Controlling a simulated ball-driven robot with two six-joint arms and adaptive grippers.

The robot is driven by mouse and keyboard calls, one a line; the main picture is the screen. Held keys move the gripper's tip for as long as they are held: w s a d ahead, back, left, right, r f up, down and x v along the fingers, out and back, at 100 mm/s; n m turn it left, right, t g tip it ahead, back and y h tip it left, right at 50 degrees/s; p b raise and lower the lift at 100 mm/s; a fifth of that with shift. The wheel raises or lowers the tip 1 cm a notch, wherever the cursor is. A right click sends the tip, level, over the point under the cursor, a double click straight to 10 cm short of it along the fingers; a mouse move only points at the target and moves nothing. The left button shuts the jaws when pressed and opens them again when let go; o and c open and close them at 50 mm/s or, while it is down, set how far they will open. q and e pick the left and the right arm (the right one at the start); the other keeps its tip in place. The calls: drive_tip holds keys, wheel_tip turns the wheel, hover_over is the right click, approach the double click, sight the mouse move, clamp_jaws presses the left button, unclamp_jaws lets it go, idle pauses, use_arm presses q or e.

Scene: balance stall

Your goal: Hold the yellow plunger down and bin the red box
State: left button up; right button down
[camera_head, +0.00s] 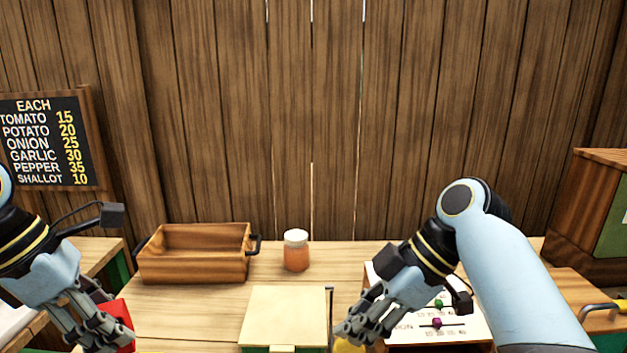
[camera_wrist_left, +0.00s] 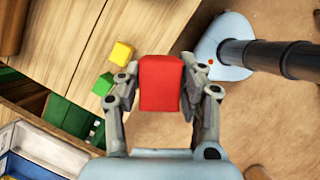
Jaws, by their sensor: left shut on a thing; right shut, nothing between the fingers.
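My left gripper (camera_head: 108,332) is shut on the red box (camera_wrist_left: 160,84), off the left part of the table's front. The box shows between both fingers in the left wrist view, and partly behind the fingers in the head view (camera_head: 122,313). My right gripper (camera_head: 352,334) is shut with nothing between its fingers. Its fingertips are down at a yellow piece (camera_head: 346,347), likely the plunger, at the bottom edge of the head view. Most of that piece is cut off or hidden, so I cannot tell whether it is pressed down.
A wooden tray (camera_head: 195,267) with dark handles and an orange jar (camera_head: 296,254) stand at the back. A pale square-topped block (camera_head: 285,312) sits front centre. A white panel (camera_head: 468,326) with knobs lies behind my right gripper.

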sight(354, 346)
use_arm(q)
drive_tip(key=shift+f, duration=0.1)
use_arm(e)
drive_tip(key=shift+f, duration=0.2)
